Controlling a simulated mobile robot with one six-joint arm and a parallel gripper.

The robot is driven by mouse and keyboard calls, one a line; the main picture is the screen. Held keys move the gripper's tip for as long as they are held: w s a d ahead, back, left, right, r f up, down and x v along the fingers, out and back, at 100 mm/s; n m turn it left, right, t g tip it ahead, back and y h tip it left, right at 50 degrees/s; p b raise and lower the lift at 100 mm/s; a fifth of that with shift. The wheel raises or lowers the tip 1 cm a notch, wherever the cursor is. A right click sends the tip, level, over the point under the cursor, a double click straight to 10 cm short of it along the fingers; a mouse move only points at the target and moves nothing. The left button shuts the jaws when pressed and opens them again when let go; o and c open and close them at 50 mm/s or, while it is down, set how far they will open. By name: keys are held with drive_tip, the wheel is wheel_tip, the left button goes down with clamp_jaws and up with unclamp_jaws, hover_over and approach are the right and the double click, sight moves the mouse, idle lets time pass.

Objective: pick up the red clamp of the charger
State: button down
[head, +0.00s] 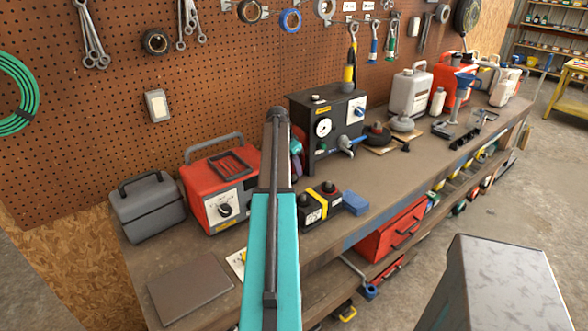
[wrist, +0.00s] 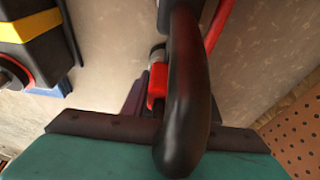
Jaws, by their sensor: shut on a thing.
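The charger (head: 212,186) is a red box with a handle and a dial, standing on the bench left of my raised arm. In the wrist view, the red clamp (wrist: 157,86) shows in part behind a dark, rounded finger of my gripper (wrist: 167,88). My gripper is shut on the red clamp, and the finger hides much of it. A red cable (wrist: 217,24) runs beside the finger at the top. In the head view, my arm hides the gripper and the clamp.
A black battery with a yellow band (head: 319,205) stands right of my arm; it also shows in the wrist view (wrist: 37,27). A blue block (head: 355,202) is beside it. A grey toolbox (head: 148,207) and a black gauge unit (head: 327,130) flank the charger.

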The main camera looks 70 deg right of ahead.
drive_tip(key=shift+r+b, duration=1.15)
drive_tip(key=shift+r, duration=3.85)
